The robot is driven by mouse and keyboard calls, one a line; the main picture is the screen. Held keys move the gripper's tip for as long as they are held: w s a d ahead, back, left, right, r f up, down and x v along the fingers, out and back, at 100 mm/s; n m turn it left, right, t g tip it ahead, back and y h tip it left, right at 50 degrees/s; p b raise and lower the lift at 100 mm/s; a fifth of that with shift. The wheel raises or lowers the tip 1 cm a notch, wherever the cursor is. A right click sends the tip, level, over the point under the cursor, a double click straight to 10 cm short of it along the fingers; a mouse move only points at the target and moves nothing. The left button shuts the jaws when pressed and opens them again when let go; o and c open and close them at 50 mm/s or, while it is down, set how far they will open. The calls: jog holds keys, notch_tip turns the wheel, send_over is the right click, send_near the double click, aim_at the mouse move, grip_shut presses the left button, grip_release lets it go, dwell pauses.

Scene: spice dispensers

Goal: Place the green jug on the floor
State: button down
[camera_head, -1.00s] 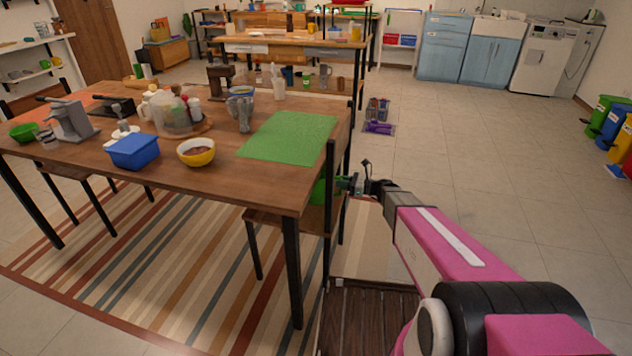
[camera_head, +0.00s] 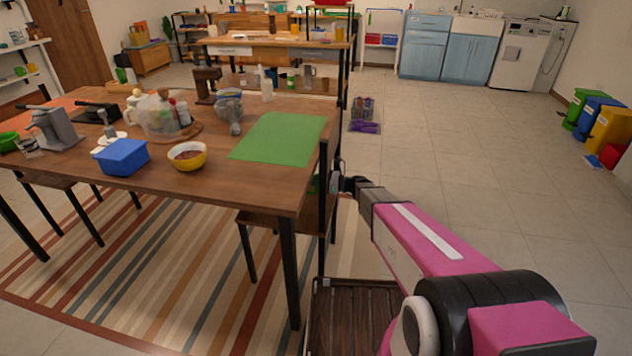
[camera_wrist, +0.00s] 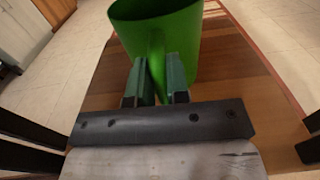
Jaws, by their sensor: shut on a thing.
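The green jug (camera_wrist: 180,32) fills the top middle of the wrist view. Its handle is between the two fingers of my gripper (camera_wrist: 157,78), which is shut on it. The jug is over a brown wooden chair seat (camera_wrist: 228,75); I cannot tell whether it touches the seat. In the head view my gripper (camera_head: 337,182) is beside the chair's back post at the right end of the table. There the jug is almost wholly hidden behind the chair. The tiled floor (camera_head: 455,150) is to the right.
The wooden table (camera_head: 225,178) holds a green mat, a yellow bowl and a blue box. Dark chair posts (camera_head: 324,215) stand close to my gripper. A purple item (camera_head: 366,127) lies on the floor farther back. Bins (camera_head: 608,132) stand at far right. The floor between is clear.

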jog(key=c, duration=1.1)
grip_release()
jog(key=shift+f, duration=0.1)
